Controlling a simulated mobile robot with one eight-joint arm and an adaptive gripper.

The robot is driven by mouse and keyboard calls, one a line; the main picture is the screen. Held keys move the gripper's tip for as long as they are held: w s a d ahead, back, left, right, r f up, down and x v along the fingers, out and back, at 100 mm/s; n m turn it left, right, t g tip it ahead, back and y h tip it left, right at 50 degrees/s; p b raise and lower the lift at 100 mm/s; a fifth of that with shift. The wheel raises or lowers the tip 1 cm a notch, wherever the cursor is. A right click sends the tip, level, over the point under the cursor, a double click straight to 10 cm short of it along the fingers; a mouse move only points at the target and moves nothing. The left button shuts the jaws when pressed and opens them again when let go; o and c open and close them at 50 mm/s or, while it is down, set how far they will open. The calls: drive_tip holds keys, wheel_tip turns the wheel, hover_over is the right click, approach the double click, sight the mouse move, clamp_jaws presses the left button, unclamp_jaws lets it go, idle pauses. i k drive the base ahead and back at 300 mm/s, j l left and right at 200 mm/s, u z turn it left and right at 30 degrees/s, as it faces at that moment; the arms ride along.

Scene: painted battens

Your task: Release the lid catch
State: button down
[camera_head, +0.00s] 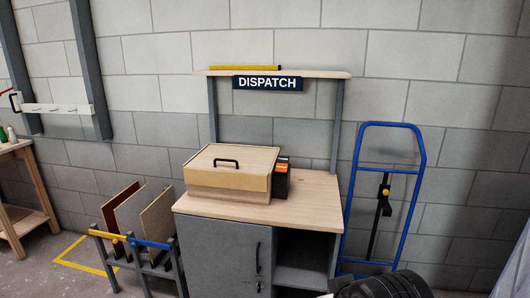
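A wooden box (228,190) with a closed, slightly sloping lid (234,160) stands on the dispatch bench (300,196). A black bar handle (226,162) is on top of the lid. I cannot make out a catch on the box at this size. The box's front face looks plain, with a paler band along its upper edge. My gripper's fingers do not show. A dark rounded part of my arm is at the bottom edge, right of centre, well apart from the box.
A black and orange case (281,179) stands close to the box's right side. A grey cabinet door is below the bench top. A blue hand truck (414,200) leans at the right and a panel rack (139,246) stands at the left. The bench's right front is clear.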

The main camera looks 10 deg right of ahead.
sight(283, 161)
drive_tip(key=i+z, duration=0.15)
drive_tip(key=i, duration=1.4)
